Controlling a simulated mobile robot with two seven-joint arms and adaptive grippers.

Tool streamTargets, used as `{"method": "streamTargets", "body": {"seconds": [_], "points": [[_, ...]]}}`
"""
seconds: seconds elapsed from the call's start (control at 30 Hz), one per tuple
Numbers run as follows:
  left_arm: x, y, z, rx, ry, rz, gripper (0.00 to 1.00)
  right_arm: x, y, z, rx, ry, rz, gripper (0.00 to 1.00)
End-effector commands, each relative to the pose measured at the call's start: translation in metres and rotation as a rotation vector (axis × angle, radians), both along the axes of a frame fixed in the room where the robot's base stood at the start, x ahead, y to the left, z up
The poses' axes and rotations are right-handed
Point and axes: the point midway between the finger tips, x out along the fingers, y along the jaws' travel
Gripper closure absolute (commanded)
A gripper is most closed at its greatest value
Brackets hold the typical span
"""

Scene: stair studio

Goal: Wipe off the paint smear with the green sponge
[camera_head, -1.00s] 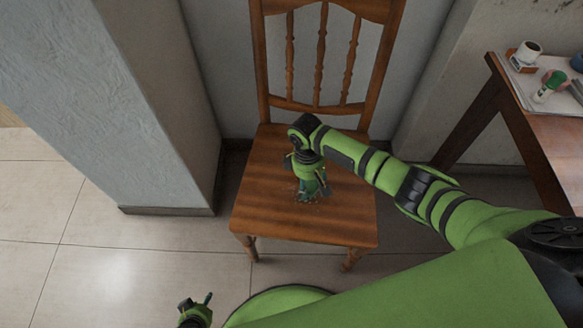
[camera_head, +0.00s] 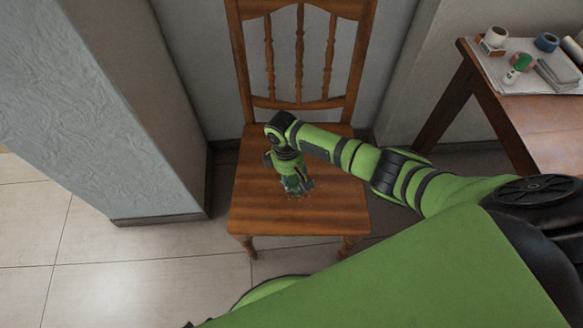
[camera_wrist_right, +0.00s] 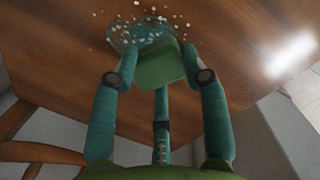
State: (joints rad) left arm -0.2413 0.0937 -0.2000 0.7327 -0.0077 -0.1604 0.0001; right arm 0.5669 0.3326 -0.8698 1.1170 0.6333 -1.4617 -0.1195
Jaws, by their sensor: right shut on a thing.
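The wooden chair (camera_head: 335,205) stands against the wall, and my right gripper (camera_head: 294,188) points down onto its seat. In the right wrist view, the gripper (camera_wrist_right: 160,75) is shut on the green sponge (camera_wrist_right: 160,68). The sponge is tilted and at the near edge of the paint smear (camera_wrist_right: 130,36), apparently touching the seat. The smear is a glossy teal patch with pale flecks around it, partly hidden by the sponge. In the head view, the gripper hides most of the sponge and smear. Only a small tip of my left gripper (camera_head: 188,325) shows at the bottom edge.
The chair's spindled back (camera_head: 299,60) rises behind the seat. A wall pillar (camera_head: 140,110) is close on the left. A wooden table (camera_head: 540,125) on the right bears tape rolls, a green-topped bottle and papers. Pale floor tiles (camera_head: 90,265) are clear at front left.

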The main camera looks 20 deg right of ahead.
Motion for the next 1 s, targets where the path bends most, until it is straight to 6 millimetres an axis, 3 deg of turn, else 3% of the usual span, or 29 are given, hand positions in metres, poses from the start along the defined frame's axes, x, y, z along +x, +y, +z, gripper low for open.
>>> {"method": "streamTargets", "body": {"seconds": [0.3, 0.77, 1.0], "points": [[-0.044, 0.003, 0.003, 0.008, 0.083, 0.004, 0.51, -0.001, -0.002, 0.011, -0.001, 0.001, -0.002, 0.81], [-0.075, -0.002, 0.012, 0.008, 0.156, 0.013, 0.51, -0.002, -0.005, 0.024, 0.000, 0.001, -0.004, 0.81], [-0.103, 0.001, 0.016, 0.015, 0.211, 0.015, 0.51, -0.002, -0.006, 0.031, 0.000, 0.001, -0.005, 0.81]]}}
